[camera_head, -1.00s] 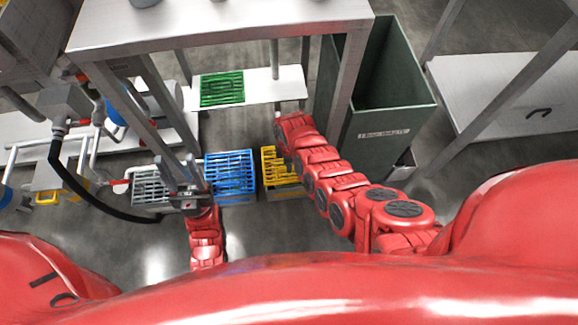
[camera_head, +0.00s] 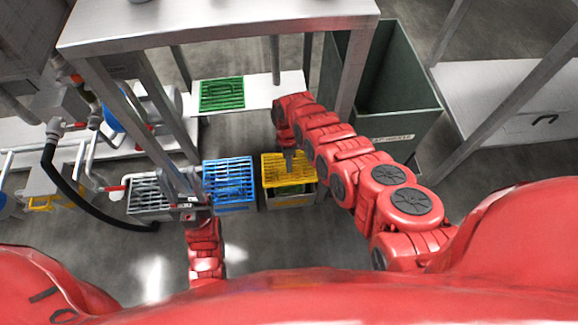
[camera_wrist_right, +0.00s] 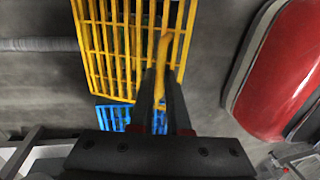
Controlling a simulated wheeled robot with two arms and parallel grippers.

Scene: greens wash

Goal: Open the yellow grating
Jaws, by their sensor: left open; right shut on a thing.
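The yellow grating (camera_head: 274,172) sits above a grey crate (camera_head: 268,203) in the head view. It looks tilted, with its near edge raised, and green matter shows in the gap beneath it. In the right wrist view the yellow grating (camera_wrist_right: 103,62) fills the upper middle. My right gripper (camera_wrist_right: 161,78) is shut on the grating's yellow handle bar. It also shows in the head view (camera_head: 289,158), partly hidden by its arm. My left gripper (camera_head: 187,203) is open beside the grey and blue gratings; its fingertips are hard to make out.
A blue grating (camera_head: 228,176) on a crate stands just left of the yellow one. A grey grating (camera_head: 148,194) is further left, with a black hose near it. A green grating (camera_head: 222,94) lies on the white shelf behind. A tall green bin (camera_head: 385,105) stands to the right.

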